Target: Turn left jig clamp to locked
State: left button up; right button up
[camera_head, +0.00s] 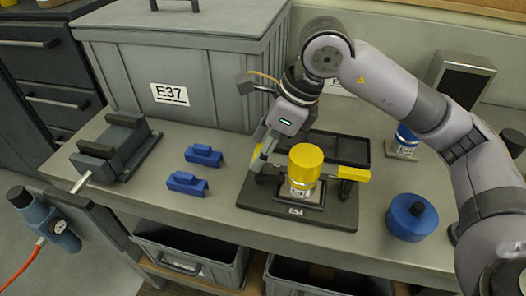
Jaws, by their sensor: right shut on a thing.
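The dark jig base (325,216) stands on the bench, with a yellow-topped part (305,164) upright at its middle. The right jig clamp, with a yellow handle (353,173), sticks out to the right of that part. My right gripper (262,157) comes down at the left side of the jig, where the left jig clamp (268,177) sits. It is shut on the left clamp, and its fingers cover most of that clamp's handle. The clamp's exact angle is hard to tell. My left gripper is not in view.
A big grey crate (205,50) stands behind, and a black tray (338,150) lies behind the jig. Two blue blocks (203,155) and a grey vise (117,145) are left. A round blue part (412,217) is right.

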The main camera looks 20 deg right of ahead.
jog(key=shift+m+b, duration=0.3)
jog(key=shift+m, duration=0.2)
jog(key=shift+r, duration=0.1)
jog(key=o, duration=1.2)
jog(key=shift+c, duration=0.2)
jog(key=shift+r, duration=0.1)
jog(key=v, duration=1.1)
jog(key=shift+s+r, duration=0.2)
jog(key=shift+r, duration=0.2)
